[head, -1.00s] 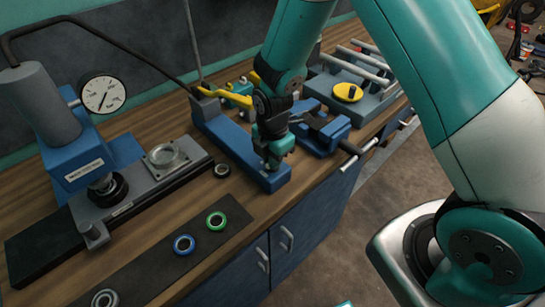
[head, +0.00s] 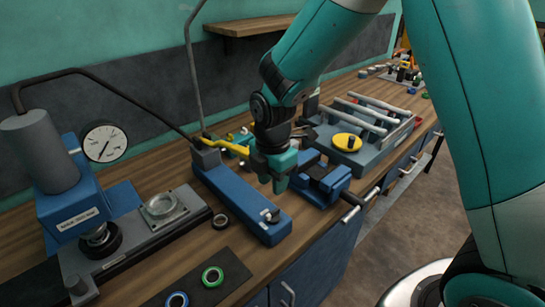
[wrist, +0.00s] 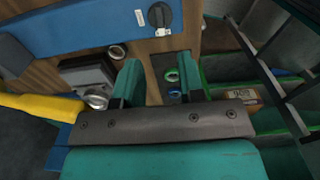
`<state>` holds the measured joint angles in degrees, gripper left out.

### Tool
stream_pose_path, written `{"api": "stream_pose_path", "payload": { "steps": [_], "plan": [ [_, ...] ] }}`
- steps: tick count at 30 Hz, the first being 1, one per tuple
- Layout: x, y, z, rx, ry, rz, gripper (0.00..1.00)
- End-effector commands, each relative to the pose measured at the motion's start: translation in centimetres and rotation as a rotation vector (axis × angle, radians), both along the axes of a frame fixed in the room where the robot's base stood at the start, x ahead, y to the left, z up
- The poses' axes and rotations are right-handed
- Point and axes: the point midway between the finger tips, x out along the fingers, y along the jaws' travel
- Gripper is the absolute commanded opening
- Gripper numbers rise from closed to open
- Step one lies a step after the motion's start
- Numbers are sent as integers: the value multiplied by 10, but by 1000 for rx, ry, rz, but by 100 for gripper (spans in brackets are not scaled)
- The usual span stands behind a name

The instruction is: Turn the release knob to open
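The release knob (head: 271,215) is a small black dial on the near end of a long blue pump body (head: 228,196). In the wrist view the knob (wrist: 160,16) is round and black with a raised bar, beside a small white label on the blue body (wrist: 70,22). My gripper (head: 279,188) is above and behind the knob in the head view, near the pump's right edge. In the wrist view my gripper (wrist: 159,80) has its two teal fingers wide apart with nothing between them. The knob lies beyond the fingertips, apart from them.
A blue vise (head: 325,182) stands close right of the pump. A yellow lever (head: 226,147) is at the pump's far end. A press with a gauge (head: 105,143) stands left. Green (head: 212,277) and blue (head: 176,299) rings lie on a dark mat in front.

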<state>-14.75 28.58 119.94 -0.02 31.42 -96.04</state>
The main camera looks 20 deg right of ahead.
Motion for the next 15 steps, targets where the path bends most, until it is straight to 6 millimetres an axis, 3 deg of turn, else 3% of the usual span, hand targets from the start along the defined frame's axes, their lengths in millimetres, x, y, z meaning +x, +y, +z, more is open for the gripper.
{"api": "stream_pose_path", "payload": {
  "steps": [6, 15],
  "plan": [
    [1, 0, 49, 2, -6, 1, 36],
    [0, 0, 78, 0, -1, 1, 36]
  ]
}}
